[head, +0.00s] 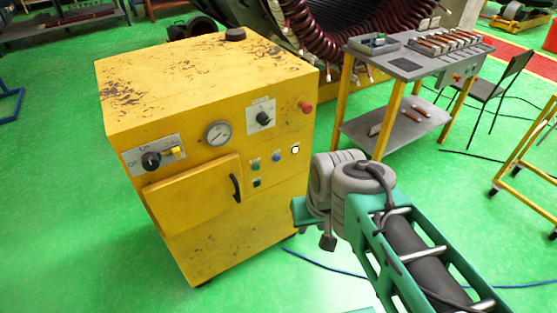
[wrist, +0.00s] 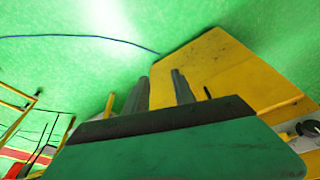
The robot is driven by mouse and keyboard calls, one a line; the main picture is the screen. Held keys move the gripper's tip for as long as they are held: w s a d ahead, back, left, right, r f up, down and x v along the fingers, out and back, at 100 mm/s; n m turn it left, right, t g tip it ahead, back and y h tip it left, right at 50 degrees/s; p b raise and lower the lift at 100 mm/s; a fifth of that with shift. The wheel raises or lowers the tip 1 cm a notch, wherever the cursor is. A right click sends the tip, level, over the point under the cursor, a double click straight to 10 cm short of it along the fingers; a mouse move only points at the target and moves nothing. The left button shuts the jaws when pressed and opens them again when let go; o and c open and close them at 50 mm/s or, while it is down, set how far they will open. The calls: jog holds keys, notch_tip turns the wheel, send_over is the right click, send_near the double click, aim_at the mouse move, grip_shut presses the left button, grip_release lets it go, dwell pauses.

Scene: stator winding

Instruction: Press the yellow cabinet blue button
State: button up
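The yellow cabinet (head: 205,75) stands on the green floor left of centre in the head view, its control front facing me. The small blue button (head: 276,157) is on the right part of that front, between a green button (head: 255,167) and a white one (head: 295,149). My arm reaches in from the lower right; my gripper's fingers are not clearly visible there. In the wrist view, my gripper (wrist: 160,76) has two grey fingers apart with nothing between them. The cabinet (wrist: 215,70) lies beyond them. I cannot make out the blue button there.
The cabinet also carries a gauge (head: 217,133), knobs, a red button (head: 305,107) and a door with a black handle (head: 236,188). A grey workbench (head: 410,65) stands behind right, a chair (head: 493,85) beside it. A blue cable (head: 335,268) crosses the floor.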

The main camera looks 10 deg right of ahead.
grip_shut()
dwell(1.2)
